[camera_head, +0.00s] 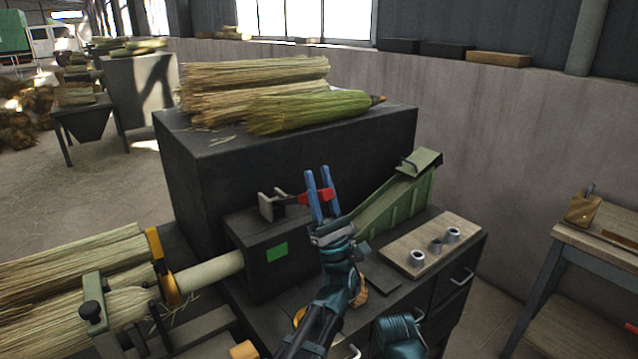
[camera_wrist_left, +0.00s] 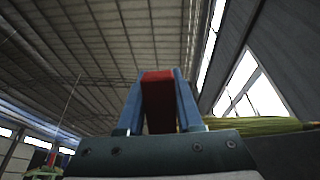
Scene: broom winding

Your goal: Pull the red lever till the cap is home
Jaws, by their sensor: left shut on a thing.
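The red lever (camera_head: 327,194) sticks out above the dark machine box (camera_head: 262,238) with a green square on it. My left gripper (camera_head: 318,180) has its blue fingers shut on the red lever; in the left wrist view the red lever (camera_wrist_left: 158,98) fills the space between the two blue fingers (camera_wrist_left: 158,88). A pale handle (camera_head: 208,273) enters the box from the left, with a yellow collar beside the straw bundle (camera_head: 75,262). I cannot make out the cap for certain. Part of a teal arm link of mine shows at the bottom; my right gripper's fingers are not visible.
A green sloped chute (camera_head: 395,203) stands right of the box. Bundles of straw (camera_head: 255,88) and a green broom head lie on the dark block (camera_head: 300,140) behind. A wooden table (camera_head: 600,245) stands at right.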

